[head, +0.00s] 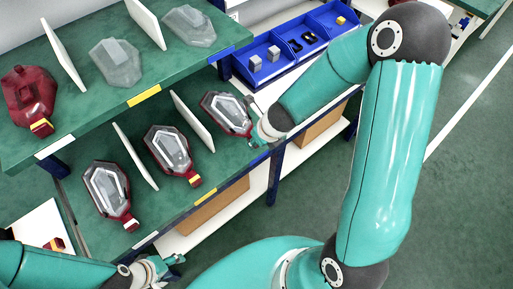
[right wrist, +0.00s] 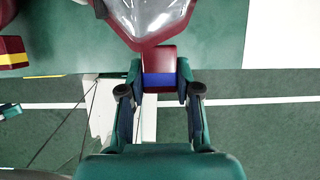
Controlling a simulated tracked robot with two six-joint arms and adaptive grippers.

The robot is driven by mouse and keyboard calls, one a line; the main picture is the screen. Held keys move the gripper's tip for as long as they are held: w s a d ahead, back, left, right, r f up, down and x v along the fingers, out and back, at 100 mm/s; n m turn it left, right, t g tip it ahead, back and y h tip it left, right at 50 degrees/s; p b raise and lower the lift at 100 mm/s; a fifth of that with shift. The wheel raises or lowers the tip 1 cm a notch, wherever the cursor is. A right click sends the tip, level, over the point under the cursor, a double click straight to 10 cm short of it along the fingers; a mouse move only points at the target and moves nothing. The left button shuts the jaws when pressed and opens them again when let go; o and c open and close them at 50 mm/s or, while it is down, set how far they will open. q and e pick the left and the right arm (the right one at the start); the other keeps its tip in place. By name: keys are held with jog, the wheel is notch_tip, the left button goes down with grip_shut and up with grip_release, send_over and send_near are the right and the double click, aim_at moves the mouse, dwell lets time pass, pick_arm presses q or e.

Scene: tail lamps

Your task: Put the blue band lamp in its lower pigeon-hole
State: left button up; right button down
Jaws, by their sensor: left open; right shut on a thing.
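The blue band lamp, dark red with a clear lens, is at the right end of the lower shelf in the head view (head: 224,110). It lies in the pigeon-hole right of a white divider (head: 192,122). In the right wrist view its red tab with the blue band (right wrist: 158,80) sits between the fingers. My right gripper (head: 254,122) is shut on that tab; its fingers also show in the right wrist view (right wrist: 160,92). Whether the lamp rests fully on the shelf is hard to tell. My left gripper (head: 174,266) is open and empty, in front of the lower shelf.
The lower shelf (head: 212,178) also holds a yellow band lamp (head: 172,152) and a white band lamp (head: 110,192), separated by dividers. The upper shelf (head: 145,92) overhangs, with a red lamp (head: 28,100) and clear lenses (head: 115,62). A blue tray (head: 288,62) stands behind right.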

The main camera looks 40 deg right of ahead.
notch_tip(320, 180, down, 4)
jog(key=shift+r+b, duration=0.25)
jog(key=shift+b, duration=1)
jog(key=shift+r, duration=0.1)
jog(key=c, duration=0.8)
grip_release()
